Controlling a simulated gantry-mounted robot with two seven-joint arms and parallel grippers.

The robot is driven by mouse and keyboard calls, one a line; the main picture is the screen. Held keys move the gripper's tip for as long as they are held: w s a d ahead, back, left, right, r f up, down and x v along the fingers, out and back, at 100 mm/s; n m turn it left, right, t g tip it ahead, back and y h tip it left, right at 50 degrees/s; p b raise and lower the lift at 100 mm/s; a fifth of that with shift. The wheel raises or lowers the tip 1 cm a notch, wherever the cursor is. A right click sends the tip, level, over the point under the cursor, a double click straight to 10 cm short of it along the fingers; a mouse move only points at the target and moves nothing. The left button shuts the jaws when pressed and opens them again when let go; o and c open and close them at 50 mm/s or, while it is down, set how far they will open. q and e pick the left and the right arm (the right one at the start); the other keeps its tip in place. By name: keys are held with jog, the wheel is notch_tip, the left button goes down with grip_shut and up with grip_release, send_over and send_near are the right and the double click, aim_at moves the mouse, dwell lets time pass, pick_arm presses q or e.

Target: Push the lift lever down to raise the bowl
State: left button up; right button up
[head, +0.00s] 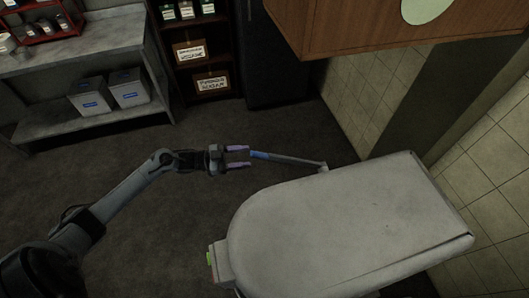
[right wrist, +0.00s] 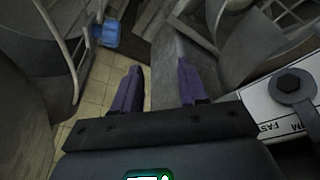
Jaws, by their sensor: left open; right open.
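The lift lever (head: 290,160) is a grey bar with a blue grip at its left end. It sticks out beyond the back edge of the large grey mixer (head: 330,215). My left gripper (head: 238,156) is open, with its purple fingers just left of the blue grip. I cannot tell whether they touch it. The bowl is not clearly visible in the head view, where the mixer's top fills the lower right. In the right wrist view my right gripper (right wrist: 158,90) is open and empty, near grey metal parts and wire guards. A blue piece (right wrist: 105,33) shows there at upper left.
A metal shelf table (head: 80,65) with grey bins (head: 112,92) stands at the upper left. A dark red rack (head: 198,50) with boxes is at the back. A wooden cabinet (head: 385,30) hangs at the upper right. The floor around my left arm is clear.

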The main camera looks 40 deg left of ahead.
aim_at(265, 154)
pick_arm(q)
jog(key=x, duration=0.7)
jog(key=shift+w+d, duration=0.15)
grip_shut()
